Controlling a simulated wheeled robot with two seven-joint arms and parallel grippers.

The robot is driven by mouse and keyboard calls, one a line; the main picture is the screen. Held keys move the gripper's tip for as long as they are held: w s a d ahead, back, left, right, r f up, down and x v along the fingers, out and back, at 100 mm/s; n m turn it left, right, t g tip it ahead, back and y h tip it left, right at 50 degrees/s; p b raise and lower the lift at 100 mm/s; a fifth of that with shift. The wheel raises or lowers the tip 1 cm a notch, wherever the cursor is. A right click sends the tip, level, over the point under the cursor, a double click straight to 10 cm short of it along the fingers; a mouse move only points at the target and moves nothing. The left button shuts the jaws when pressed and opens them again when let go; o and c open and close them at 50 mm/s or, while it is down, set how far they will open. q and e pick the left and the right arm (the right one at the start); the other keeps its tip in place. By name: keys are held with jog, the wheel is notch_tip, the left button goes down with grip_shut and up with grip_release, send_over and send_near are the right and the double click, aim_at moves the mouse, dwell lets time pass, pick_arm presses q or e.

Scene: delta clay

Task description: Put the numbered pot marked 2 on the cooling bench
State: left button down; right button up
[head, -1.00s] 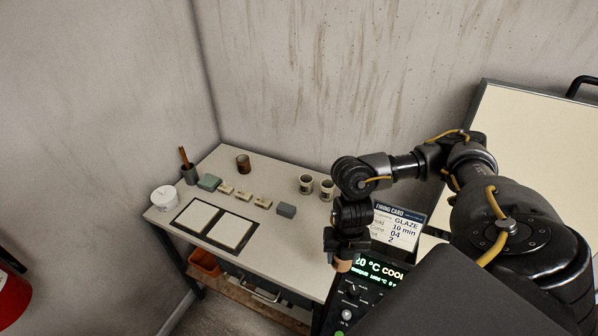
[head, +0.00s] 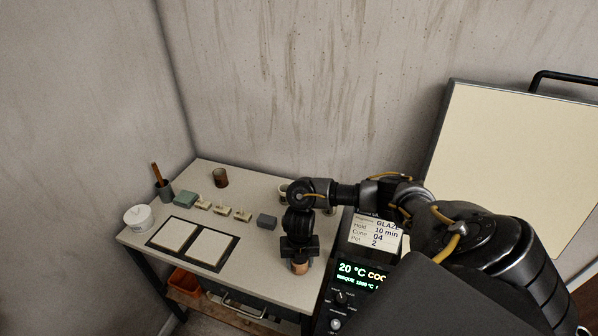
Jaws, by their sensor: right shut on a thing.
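My right gripper (head: 300,256) is shut on a small brown pot (head: 300,268), which hangs upright below the fingers. Its number cannot be read in this view. The pot shows over the right front part of the pale bench top (head: 262,275). Whether it touches the bench cannot be told. My left gripper is not in view. Another brown pot (head: 221,178) stands at the back of the bench. A pale pot (head: 284,190) stands further right, partly hidden by my right arm.
Two white tiles in dark frames (head: 238,244), small blocks (head: 267,222), a tool cup (head: 165,190) and a white tub (head: 138,217) occupy the bench's left and middle. A kiln control panel (head: 352,285) with a firing card (head: 375,233) reading Pot 2 stands at right.

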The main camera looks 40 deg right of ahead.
jog(key=shift+w+f, duration=0.1)
jog(key=shift+f, duration=0.2)
jog(key=shift+f, duration=0.1)
jog(key=o, duration=1)
jog(key=shift+r, duration=0.3)
notch_tip(320, 180, up, 12)
jog(key=shift+f+p, duration=0.15)
jog(key=shift+p, duration=0.95)
